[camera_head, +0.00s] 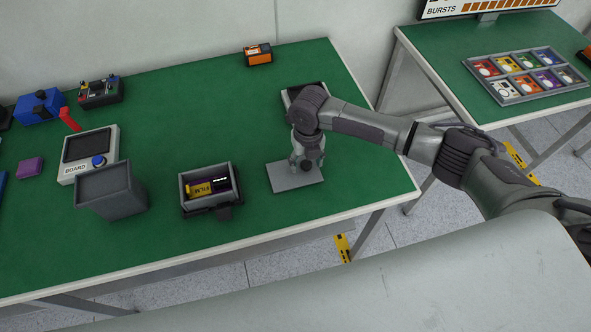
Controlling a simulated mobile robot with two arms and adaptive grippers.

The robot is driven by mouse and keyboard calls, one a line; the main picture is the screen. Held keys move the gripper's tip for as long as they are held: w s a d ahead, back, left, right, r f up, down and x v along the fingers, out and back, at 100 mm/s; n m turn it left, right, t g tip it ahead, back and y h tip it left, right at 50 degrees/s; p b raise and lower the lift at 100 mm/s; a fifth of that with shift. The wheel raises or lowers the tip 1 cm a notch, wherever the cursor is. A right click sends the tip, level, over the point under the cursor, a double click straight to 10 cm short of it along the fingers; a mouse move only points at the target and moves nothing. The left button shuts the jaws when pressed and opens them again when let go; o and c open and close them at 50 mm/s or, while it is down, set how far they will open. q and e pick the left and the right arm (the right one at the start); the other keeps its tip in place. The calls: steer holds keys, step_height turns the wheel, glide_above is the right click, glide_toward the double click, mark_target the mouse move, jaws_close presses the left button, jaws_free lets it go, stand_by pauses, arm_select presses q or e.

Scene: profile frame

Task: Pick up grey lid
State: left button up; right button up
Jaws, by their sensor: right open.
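The grey lid (287,181) is a flat, square plate lying on the green table top, near the table's right side. My right gripper (302,167) is open and points down over the upper right part of the lid. The gripper and wrist hide some of the lid, and I cannot tell whether the fingertips touch it. My left gripper does not show.
Left of the lid, an open grey box (203,211) holds a yellow film item. A dark grey bin (128,211), a board device (70,177) and a purple block (30,167) stand further left. A grey tray (291,95) is partly hidden behind my wrist.

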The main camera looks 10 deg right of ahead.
steer(key=c, duration=1.2)
jaws_close()
steer(key=shift+r, duration=0.15)
